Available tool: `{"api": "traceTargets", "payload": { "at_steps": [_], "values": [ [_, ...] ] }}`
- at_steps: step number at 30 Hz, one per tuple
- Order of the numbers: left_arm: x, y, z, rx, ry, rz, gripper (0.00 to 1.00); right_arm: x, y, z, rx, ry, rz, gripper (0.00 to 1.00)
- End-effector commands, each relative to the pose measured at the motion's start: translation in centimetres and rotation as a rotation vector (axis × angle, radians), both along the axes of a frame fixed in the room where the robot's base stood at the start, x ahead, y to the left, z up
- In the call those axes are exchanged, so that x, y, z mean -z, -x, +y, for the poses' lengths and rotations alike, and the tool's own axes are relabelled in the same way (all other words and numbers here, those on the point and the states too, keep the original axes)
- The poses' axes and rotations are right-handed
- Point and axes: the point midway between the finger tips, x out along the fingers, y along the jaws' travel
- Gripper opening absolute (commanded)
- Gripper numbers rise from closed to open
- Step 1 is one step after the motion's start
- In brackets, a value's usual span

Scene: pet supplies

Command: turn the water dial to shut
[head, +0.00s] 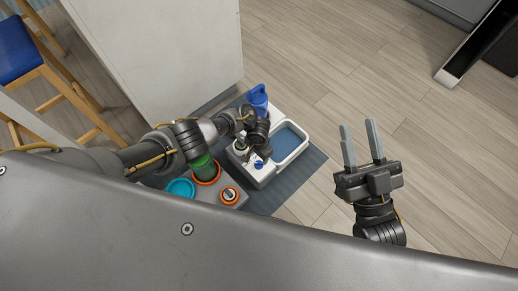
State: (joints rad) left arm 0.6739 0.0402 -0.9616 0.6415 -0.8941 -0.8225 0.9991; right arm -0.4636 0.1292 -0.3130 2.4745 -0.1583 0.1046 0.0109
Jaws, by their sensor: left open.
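A white water unit with a blue basin (289,143) stands on a dark mat. A small blue knob (259,164), which looks like the water dial, sits on the white housing at the basin's near left. My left gripper (256,155) is open over the housing, close above the blue knob. I cannot tell whether it touches the knob, and its fingers are partly hidden by its own wrist. The dial's angle is too small to read. My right gripper (360,134) is open and empty, over the floor to the right.
A blue jug (257,97) stands behind the unit. A green container (205,168) with an orange base, a cyan bowl (181,188) and an orange-ringed item (230,195) stand to the left. A white cabinet (160,50) rises behind.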

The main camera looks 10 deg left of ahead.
Motion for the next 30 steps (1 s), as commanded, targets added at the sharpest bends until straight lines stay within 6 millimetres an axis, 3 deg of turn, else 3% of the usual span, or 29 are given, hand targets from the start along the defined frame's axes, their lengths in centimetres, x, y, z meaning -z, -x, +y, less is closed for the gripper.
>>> {"api": "traceTargets", "payload": {
  "at_steps": [3, 12, 30],
  "values": [
    [-1.4, 0.0, -0.1, 0.000, 0.002, 0.000, 0.58, 0.9, -0.1, 0.8, -0.017, 0.059, 0.103, 0.36],
    [-2.3, 0.0, 0.0, 0.000, 0.001, 0.001, 0.58, 2.7, -0.1, 1.7, -0.037, 0.131, 0.223, 0.36],
    [-2.3, 0.0, 0.0, 0.005, 0.001, 0.001, 0.58, 2.8, 0.0, 1.7, -0.038, 0.134, 0.228, 0.36]
  ]
}}
